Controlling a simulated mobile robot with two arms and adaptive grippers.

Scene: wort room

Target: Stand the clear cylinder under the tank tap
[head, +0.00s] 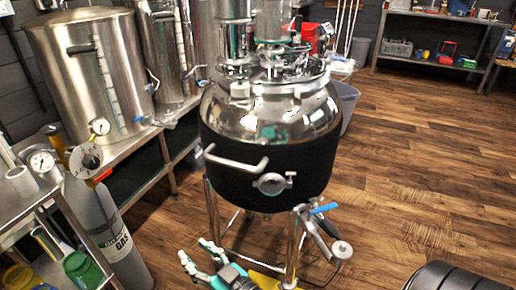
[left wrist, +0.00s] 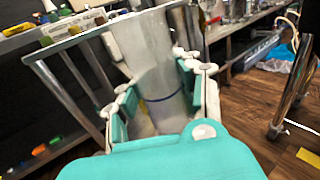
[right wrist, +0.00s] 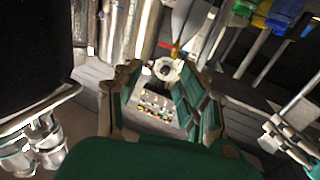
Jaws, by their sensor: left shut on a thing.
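The clear cylinder (left wrist: 157,70), with a dark blue band around it, stands between the fingers of my left gripper (left wrist: 155,88) in the left wrist view. The gripper is shut on it; the cylinder looks tilted in that picture. The cylinder does not show in the head view. The tank (head: 268,145) is steel with a black jacket on tall legs. Its tap (head: 316,222), with a blue handle, hangs low at the front right.
A bench with steel kettles (head: 85,65) stands at the left. A grey gas cylinder (head: 108,222) and a shelf with jars (head: 80,268) are at near left. A grey bin (head: 348,103) is behind the tank. The wooden floor (head: 420,150) at right is mostly clear.

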